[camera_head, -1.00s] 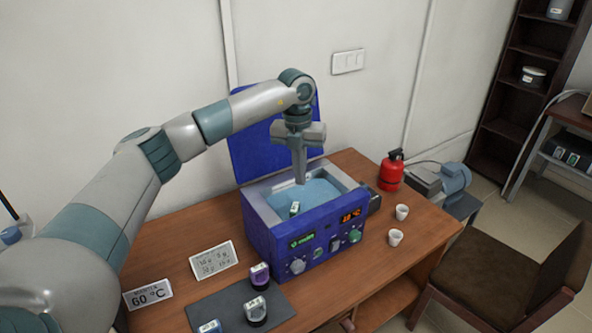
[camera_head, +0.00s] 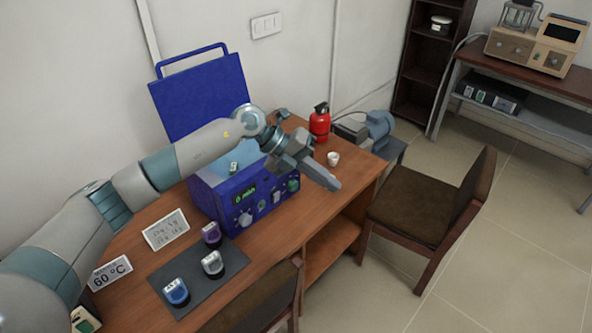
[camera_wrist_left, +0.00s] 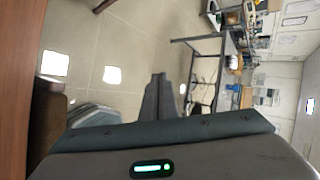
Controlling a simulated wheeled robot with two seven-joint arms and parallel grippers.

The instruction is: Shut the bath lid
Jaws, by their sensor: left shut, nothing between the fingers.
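The blue bath (camera_head: 225,205) stands on the wooden table, its front panel with knobs and a green display facing the front. Its blue lid (camera_head: 200,95) stands open and upright at the back, with a handle loop along the top edge. In the bath's opening a small green-and-white item shows at the left; my arm hides much of the rest. My left gripper (camera_head: 335,186) is shut and empty, past the bath's right side and apart from the lid. In the left wrist view its closed fingers (camera_wrist_left: 158,98) point out over the floor. My right gripper is not in view.
A red extinguisher-like bottle (camera_head: 320,122) and a white cup (camera_head: 333,158) stand right of the bath. A dark mat (camera_head: 236,258) with several coloured-cap bottles lies in front. A brown chair (camera_head: 410,205) stands at the table's right. The wall is close behind the lid.

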